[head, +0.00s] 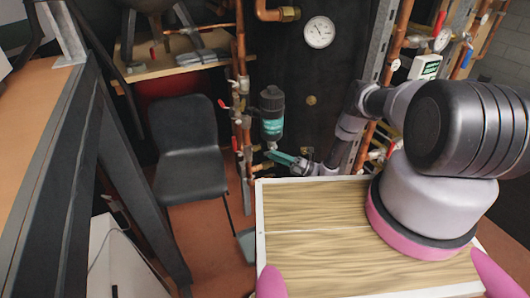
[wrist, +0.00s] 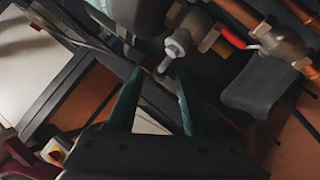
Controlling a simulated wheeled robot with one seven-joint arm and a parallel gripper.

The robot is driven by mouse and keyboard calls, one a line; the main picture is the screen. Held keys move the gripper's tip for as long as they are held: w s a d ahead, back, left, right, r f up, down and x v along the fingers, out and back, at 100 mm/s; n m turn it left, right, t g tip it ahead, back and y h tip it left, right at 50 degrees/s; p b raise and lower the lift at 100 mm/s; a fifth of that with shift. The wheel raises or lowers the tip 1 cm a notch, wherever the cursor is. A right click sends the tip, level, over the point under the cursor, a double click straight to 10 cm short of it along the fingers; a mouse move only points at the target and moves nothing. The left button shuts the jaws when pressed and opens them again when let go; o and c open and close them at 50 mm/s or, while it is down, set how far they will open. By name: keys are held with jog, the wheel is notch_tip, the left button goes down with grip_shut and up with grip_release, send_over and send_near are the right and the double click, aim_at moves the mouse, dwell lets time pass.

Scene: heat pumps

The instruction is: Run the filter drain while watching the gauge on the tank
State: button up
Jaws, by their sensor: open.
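The filter (head: 272,112), a black canister with a teal label, stands among the copper pipes in the head view. My gripper (head: 276,158) is just below it, with green fingers pointing left. In the wrist view the gripper (wrist: 158,88) is open. A metal drain fitting (wrist: 178,45) with a small lever-like tip shows just beyond and between the fingertips; I cannot tell whether they touch it. The round white gauge (head: 320,32) is on the dark tank (head: 325,75) above my arm, and its needle is too small to read surely.
Copper pipes with red-handled valves (head: 222,104) run left of the filter. A red-handled valve (wrist: 235,38) is close to the fitting in the wrist view. A dark chair (head: 187,150) stands left. More pipes and a meter (head: 425,67) are at right.

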jog(key=shift+v, duration=2.25)
jog(key=shift+s, duration=0.1)
